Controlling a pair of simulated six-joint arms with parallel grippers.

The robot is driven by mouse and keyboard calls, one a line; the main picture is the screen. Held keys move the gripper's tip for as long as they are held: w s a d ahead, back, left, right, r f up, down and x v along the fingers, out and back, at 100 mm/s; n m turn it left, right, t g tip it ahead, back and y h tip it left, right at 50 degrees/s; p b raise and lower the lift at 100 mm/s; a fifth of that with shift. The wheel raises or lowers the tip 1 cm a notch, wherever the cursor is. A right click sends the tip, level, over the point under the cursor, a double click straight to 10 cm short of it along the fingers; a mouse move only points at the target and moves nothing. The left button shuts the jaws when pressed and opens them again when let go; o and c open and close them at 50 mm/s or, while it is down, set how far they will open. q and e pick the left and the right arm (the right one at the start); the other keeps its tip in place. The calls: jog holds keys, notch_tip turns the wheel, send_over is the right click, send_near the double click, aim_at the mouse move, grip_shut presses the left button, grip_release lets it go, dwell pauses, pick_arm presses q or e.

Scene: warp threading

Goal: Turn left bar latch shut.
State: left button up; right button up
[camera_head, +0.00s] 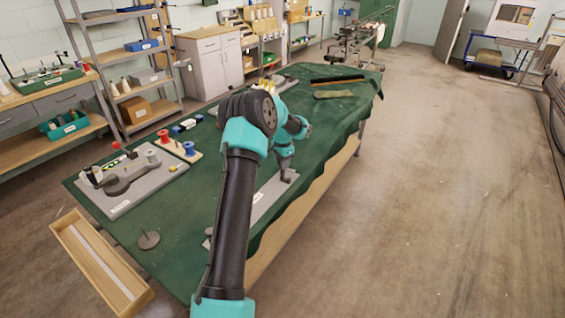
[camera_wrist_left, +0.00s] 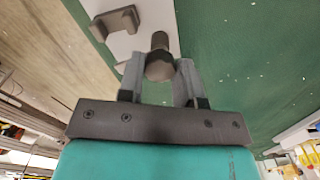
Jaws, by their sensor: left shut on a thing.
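My left gripper (camera_head: 286,172) reaches down over the long pale plate (camera_head: 262,203) near the right edge of the green-covered table. In the left wrist view, its two grey fingers (camera_wrist_left: 160,78) are shut on a dark round knob, which looks like the left bar latch (camera_wrist_left: 159,58). The knob stands above the pale plate (camera_wrist_left: 145,40). A dark bracket (camera_wrist_left: 116,22) with raised ends sits beside it on the plate. My left arm hides part of the plate in the head view, and the latch's turn angle cannot be told. My right gripper is not in view.
A grey board with a dark lever device (camera_head: 130,182) lies on the left of the table (camera_head: 215,175). Red and blue spools (camera_head: 176,146) stand behind it. A small disc stand (camera_head: 149,240) and a wooden tray (camera_head: 88,262) are nearer. Dark strips (camera_head: 336,80) lie at the back.

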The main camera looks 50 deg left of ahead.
pick_arm(q)
jog(key=shift+m, duration=1.1)
jog(key=o, duration=0.9)
jog(key=shift+o, duration=0.2)
jog(key=shift+r, duration=0.1)
notch_tip(320, 180, up, 17)
jog(key=shift+r, duration=0.15)
